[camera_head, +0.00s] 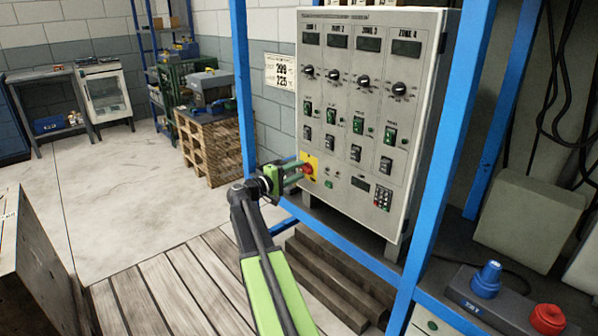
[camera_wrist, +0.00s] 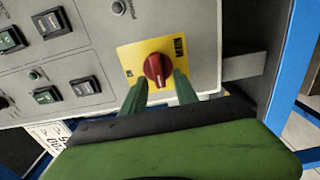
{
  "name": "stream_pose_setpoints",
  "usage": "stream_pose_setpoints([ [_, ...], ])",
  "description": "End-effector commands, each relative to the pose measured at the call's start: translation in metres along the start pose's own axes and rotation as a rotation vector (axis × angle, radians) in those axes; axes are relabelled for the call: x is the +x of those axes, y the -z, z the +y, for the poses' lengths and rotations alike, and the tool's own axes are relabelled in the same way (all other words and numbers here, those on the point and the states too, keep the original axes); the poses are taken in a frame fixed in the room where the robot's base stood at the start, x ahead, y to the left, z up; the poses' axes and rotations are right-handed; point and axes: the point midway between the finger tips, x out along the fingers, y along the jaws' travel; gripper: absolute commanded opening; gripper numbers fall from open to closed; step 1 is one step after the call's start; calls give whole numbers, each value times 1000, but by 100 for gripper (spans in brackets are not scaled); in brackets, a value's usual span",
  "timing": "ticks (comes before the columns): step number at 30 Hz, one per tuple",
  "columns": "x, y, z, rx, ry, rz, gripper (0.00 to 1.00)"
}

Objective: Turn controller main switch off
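The controller (camera_head: 344,190) is a grey panel box with several zones of displays, knobs and rocker switches. Its main switch (camera_head: 307,169) is a red knob on a yellow plate at the lower left of the panel. In the wrist view the red main switch (camera_wrist: 157,68) sits on the yellow plate (camera_wrist: 133,55), its pale pointer mark tilted. My gripper (camera_head: 298,168) is at the switch. In the wrist view my gripper (camera_wrist: 160,88) has its two green fingers apart, one on each side below the knob. Whether they touch it I cannot tell.
Blue rack posts (camera_head: 452,130) stand right of the controller, and another (camera_head: 243,90) left of it. Timber beams (camera_head: 325,280) lie below. A box with blue and red buttons (camera_head: 487,280) is at lower right. A pallet stack (camera_head: 210,145) stands behind left.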

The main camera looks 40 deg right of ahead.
Motion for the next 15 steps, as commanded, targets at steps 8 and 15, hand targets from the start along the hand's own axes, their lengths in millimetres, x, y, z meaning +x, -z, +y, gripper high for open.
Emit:
stream_pose_setpoints([
  [8,-42,0,0,0,0,4,35],
  [15,-110,0,0,0,0,5,35],
])
